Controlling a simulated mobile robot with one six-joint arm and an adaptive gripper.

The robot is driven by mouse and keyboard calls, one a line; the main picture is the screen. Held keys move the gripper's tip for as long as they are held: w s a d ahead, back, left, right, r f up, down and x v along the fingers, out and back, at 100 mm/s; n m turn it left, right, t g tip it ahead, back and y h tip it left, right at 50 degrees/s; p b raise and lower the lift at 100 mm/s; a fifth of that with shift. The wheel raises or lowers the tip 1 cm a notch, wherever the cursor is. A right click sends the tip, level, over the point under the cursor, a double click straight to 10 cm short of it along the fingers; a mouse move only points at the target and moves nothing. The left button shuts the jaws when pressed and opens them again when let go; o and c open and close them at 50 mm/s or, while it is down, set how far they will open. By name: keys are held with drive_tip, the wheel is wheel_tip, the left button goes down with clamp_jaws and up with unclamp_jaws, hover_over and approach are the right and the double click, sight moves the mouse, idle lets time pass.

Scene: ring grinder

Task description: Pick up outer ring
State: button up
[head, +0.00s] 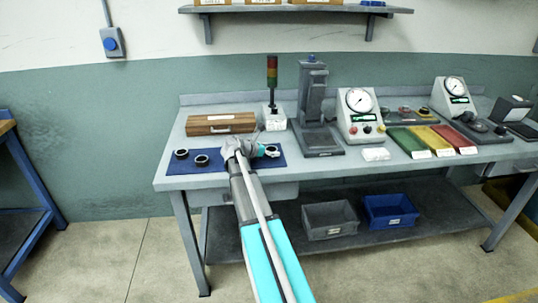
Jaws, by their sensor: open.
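Small rings lie on a blue mat at the left of the grey workbench. Two dark rings, one at the mat's left (181,153) and one nearer the middle (201,160), lie left of my arm. A paler ring with a dark rim (272,151) lies right of my arm. Which of them is the outer ring I cannot tell. My gripper (261,150) is open and low over the mat, close beside the paler ring. Whether it touches that ring is too small to tell. My arm hides the middle of the mat.
A wooden case (220,124) lies behind the mat. A signal tower (272,88) and a grey press (313,105) stand behind and right of my gripper. A dial gauge unit (360,115) and coloured trays (432,140) are further right. The mat's front left (178,168) is clear.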

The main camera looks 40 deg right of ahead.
idle(0.4)
drive_tip(key=c, duration=1.1)
drive_tip(key=shift+r, duration=0.25)
drive_tip(key=shift+c, duration=0.2)
wheel_tip(320, 180, up, 2)
drive_tip(key=p, duration=0.2)
drive_tip(key=shift+r+p, duration=0.1)
drive_tip(key=shift+p, duration=0.2)
drive_tip(key=s+a+r+p, duration=0.1)
drive_tip(key=s+r+p, duration=0.9)
drive_tip(key=s, duration=0.4)
drive_tip(key=shift+a+r, duration=0.15)
drive_tip(key=shift+r, duration=0.05)
